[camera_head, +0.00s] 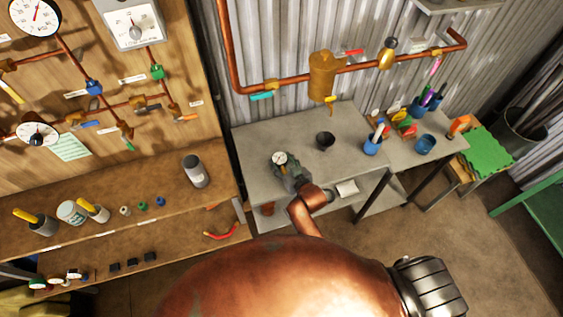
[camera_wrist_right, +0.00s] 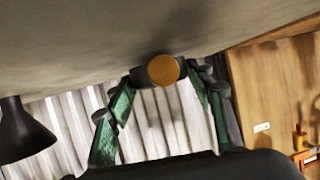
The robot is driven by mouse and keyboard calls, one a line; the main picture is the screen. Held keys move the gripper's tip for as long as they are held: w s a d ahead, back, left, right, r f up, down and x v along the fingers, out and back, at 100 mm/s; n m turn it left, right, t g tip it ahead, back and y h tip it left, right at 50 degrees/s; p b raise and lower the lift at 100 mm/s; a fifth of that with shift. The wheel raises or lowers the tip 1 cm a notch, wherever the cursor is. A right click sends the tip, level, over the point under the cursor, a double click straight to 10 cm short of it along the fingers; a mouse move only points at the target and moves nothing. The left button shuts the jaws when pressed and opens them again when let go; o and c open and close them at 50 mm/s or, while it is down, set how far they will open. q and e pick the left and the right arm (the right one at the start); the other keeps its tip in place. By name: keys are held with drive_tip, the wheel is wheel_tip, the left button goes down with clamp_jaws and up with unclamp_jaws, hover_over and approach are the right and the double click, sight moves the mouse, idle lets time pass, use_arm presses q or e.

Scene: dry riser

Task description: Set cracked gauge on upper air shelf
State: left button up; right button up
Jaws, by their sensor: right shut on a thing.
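A small gauge (camera_head: 280,158) with a pale round dial is in my right gripper (camera_head: 288,171), over the near left part of the grey bench top (camera_head: 258,138). Whether it touches the bench is unclear. In the right wrist view, a round brass-coloured part (camera_wrist_right: 163,70) with a dark rim sits between the green fingers of my right gripper (camera_wrist_right: 160,78), close to the grey surface. No crack can be made out. Which surface is the upper air shelf is unclear; a wooden upper shelf (camera_head: 130,190) runs along the left panel. My left gripper is out of view.
A dark cup (camera_head: 326,140) stands right of the gauge. A blue tool cup (camera_head: 372,145) is farther right. A grey cylinder (camera_head: 195,171) stands on the wooden shelf. Copper piping (camera_head: 290,84) runs above the bench.

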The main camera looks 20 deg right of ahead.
drive_tip(key=shift+f, duration=0.25)
drive_tip(key=shift+f, duration=0.15)
drive_tip(key=o, duration=1.3)
